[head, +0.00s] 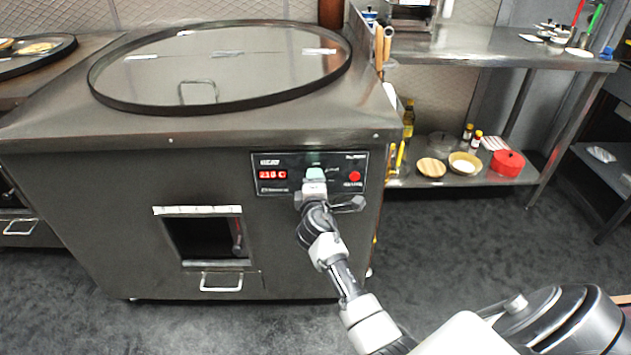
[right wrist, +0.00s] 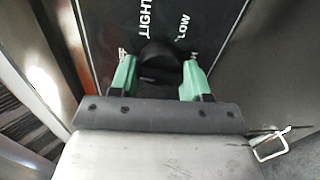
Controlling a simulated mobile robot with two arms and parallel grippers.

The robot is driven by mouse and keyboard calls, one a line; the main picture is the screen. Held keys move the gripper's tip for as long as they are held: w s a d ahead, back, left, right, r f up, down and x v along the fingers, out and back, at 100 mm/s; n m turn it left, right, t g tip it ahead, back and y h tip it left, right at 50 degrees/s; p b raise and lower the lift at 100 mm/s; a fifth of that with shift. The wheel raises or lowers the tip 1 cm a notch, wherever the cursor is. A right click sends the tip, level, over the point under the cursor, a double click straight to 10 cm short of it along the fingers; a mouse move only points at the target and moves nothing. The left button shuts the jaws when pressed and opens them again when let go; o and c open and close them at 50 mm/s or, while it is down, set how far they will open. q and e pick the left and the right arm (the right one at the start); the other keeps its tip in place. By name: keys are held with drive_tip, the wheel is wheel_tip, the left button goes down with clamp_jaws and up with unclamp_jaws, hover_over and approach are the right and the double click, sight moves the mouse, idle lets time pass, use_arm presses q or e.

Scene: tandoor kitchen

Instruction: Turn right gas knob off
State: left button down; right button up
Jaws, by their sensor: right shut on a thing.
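The black gas knob (right wrist: 160,62) sits on the tandoor's dark control panel (head: 265,159). The words LIGHT and LOW show on the panel beside it in the right wrist view. My right gripper (head: 316,174) reaches the panel, and its green fingers (right wrist: 158,65) are closed on the knob from both sides. In the head view the gripper hides the knob. The knob's exact pointer direction cannot be read. My left gripper is not in view.
The panel has a red digital display (head: 273,174) and a red button (head: 355,176). The tandoor's round lid (head: 240,65) covers its top. Below is a dark square opening (head: 205,238). A steel shelf (head: 480,45) with bottles and bowls stands to the right. The floor in front is clear.

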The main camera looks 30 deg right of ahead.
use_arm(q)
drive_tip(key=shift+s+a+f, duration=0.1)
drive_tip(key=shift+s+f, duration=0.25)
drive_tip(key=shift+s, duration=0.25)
use_arm(e)
drive_tip(key=shift+r+n, duration=0.2)
drive_tip(key=shift+n, duration=0.6)
drive_tip(key=o, duration=0.9)
drive_tip(key=shift+f, duration=0.15)
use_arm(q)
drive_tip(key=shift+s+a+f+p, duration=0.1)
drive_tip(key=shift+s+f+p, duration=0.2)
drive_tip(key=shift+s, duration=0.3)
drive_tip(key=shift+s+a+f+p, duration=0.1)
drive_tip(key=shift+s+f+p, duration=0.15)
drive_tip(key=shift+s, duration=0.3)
use_arm(e)
drive_tip(key=v, duration=1)
drive_tip(key=shift+s+a, duration=0.25)
